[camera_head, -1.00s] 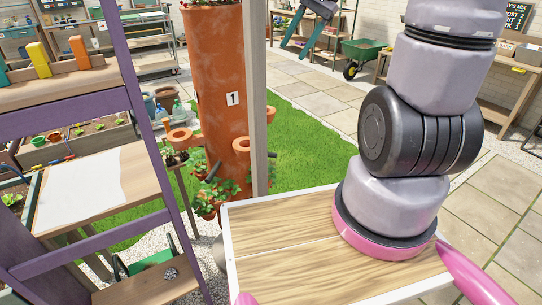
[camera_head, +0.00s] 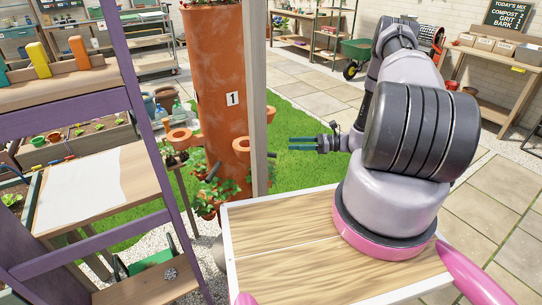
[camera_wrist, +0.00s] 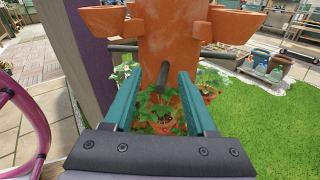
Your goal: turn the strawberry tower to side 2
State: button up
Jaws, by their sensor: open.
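The strawberry tower (camera_head: 222,95) is a tall terracotta column left of centre in the head view, with a white "1" label (camera_head: 233,98) facing that camera. Strawberry plants and cup-shaped pockets ring its lower part. A dark peg (camera_head: 212,172) sticks out low on it. My gripper (camera_head: 290,143) is open and empty, right of the tower and apart from it. In the wrist view the tower (camera_wrist: 172,45) fills the top centre. One dark peg (camera_wrist: 162,75) appears between my fingertips (camera_wrist: 158,78), pointing towards that camera; another (camera_wrist: 122,46) points left.
A grey post (camera_head: 257,100) stands in front of the tower's right edge in the head view. A purple frame (camera_head: 150,130) is at the left. A wooden tabletop (camera_head: 285,235) lies below my arm.

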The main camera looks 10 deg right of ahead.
aim_at(271, 154)
notch_tip(271, 154, down, 6)
jog(key=s+m+t, duration=0.1)
jog(key=m+t, duration=0.2)
jog(key=x, duration=1)
jog(key=shift+s+a+f, duration=0.1)
jog(key=shift+a+f, duration=0.1)
jog(key=shift+f, duration=0.15)
grip_shut()
dwell(0.7)
